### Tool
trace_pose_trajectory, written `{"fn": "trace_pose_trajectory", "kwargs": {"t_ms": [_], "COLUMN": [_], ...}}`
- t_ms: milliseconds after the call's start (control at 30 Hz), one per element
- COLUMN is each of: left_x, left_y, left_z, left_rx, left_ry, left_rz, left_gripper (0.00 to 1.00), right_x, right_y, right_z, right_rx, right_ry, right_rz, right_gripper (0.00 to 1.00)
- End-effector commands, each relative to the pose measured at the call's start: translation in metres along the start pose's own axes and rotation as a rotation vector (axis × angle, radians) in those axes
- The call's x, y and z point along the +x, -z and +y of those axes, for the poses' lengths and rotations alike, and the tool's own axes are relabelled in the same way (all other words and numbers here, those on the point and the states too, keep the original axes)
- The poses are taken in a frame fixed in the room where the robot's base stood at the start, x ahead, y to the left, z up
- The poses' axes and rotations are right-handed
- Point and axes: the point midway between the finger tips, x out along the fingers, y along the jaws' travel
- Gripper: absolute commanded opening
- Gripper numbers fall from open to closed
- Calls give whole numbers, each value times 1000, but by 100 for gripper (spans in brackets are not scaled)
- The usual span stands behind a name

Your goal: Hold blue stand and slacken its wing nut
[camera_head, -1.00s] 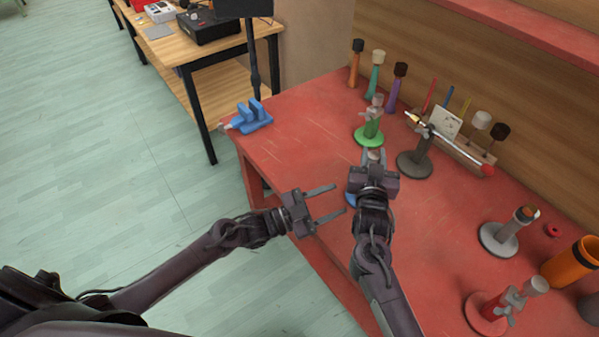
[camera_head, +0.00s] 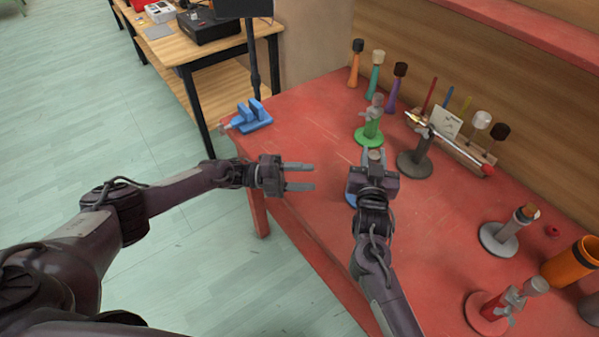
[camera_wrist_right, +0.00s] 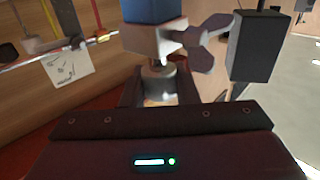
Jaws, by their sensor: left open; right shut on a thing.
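The blue stand shows in the head view only as a sliver of blue base (camera_head: 350,200) and a grey top (camera_head: 375,157); my right gripper hides the rest. My right gripper (camera_head: 373,172) is shut on the stand. In the right wrist view, a grey cylinder sits between its fingers (camera_wrist_right: 158,82). Beyond it are a blue part (camera_wrist_right: 155,10), a pale collar (camera_wrist_right: 155,38) and the grey wing nut (camera_wrist_right: 205,42), which sticks out to the right. My left gripper (camera_head: 314,177) is open and empty, left of the stand, apart from it, near the table's left edge.
On the red table (camera_head: 300,130), a green stand (camera_head: 369,130) and a dark stand with a rod (camera_head: 415,162) stand behind the blue one. A blue vise (camera_head: 250,117) is at the far left corner. Grey (camera_head: 500,238) and red (camera_head: 490,312) stands are at right.

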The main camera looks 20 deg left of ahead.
Motion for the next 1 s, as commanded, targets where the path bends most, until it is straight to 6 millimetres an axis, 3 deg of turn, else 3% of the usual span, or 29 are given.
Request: {"fn": "trace_pose_trajectory", "kwargs": {"t_ms": [500, 633, 700, 1000], "left_x": [-10, -8, -3, 41], "left_y": [-5, -3, 1, 40], "left_z": [-9, -6, 0, 34], "left_rx": [81, 73, 57, -126], "left_ry": [-35, -32, -23, 69], "left_rz": [50, 46, 36, -140], "left_gripper": [47, 33, 28, 28], "right_x": [0, 0, 0, 0], "right_y": [0, 0, 0, 0], "right_z": [0, 0, 0, 0], "right_rx": [0, 0, 0, 0], "right_ry": [0, 0, 0, 0], "right_rz": [0, 0, 0, -1], "right_gripper": [0, 0, 0, 0]}}
